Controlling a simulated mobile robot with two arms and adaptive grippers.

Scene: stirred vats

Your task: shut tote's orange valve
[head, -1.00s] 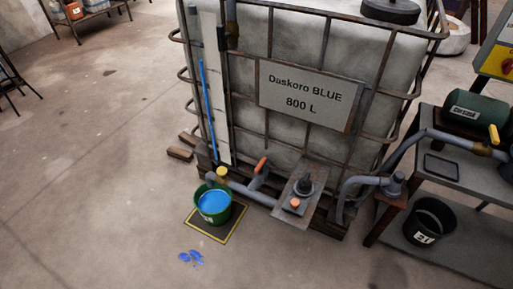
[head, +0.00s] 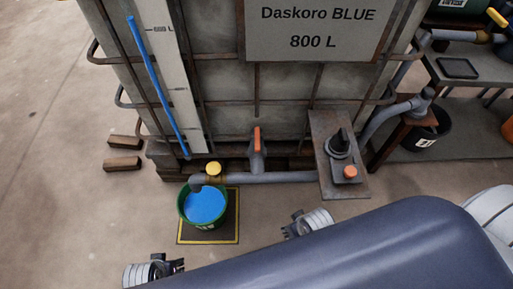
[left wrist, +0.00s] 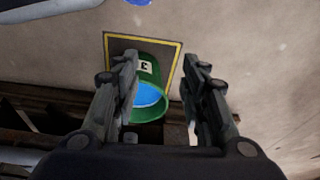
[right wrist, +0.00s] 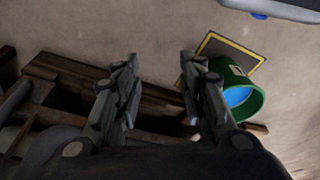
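The tote (head: 225,95) stands at the back, with a sign reading "Daskoro BLUE 800 L". Its orange valve handle (head: 257,138) sits on the stub at the tote's lower front, above a grey horizontal pipe (head: 275,178). The handle points up in the head view. My right gripper (head: 293,232) is in front of the pipe, below and right of the valve, apart from it. My left gripper (head: 181,265) is lower left, in front of the green bucket. Both wrist views show open, empty fingers, left (left wrist: 160,85) and right (right wrist: 158,80). The valve is not clearly visible in either wrist view.
A yellow valve (head: 213,168) sits on the pipe above the green bucket (head: 206,205) of blue liquid, on a yellow-edged mat (head: 228,238).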

